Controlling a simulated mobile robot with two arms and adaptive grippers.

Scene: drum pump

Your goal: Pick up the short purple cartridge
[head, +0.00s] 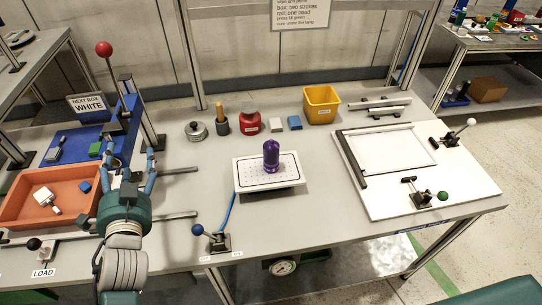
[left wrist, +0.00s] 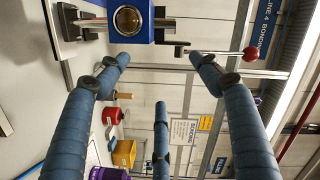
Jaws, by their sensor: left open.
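The short purple cartridge (head: 271,155) stands upright on a white perforated plate (head: 250,180) near the middle of the bench. In the left wrist view a purple thing (left wrist: 105,173), probably the cartridge, is cut off at the bottom edge. My left gripper (head: 133,150) is open and empty, well to the left of the cartridge, with its blue fingers pointing away toward the blue press. In the left wrist view its three fingers are spread with nothing between them. My right gripper is not in view.
An orange tray (head: 75,216) lies left of my left gripper, and a blue press with a red-knobbed lever (head: 104,49) stands beyond it. A blue-knobbed clamp (head: 218,240) stands before the plate. A red pot (head: 250,123) and yellow bin (head: 321,104) stand behind; a white frame board (head: 410,170) lies right.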

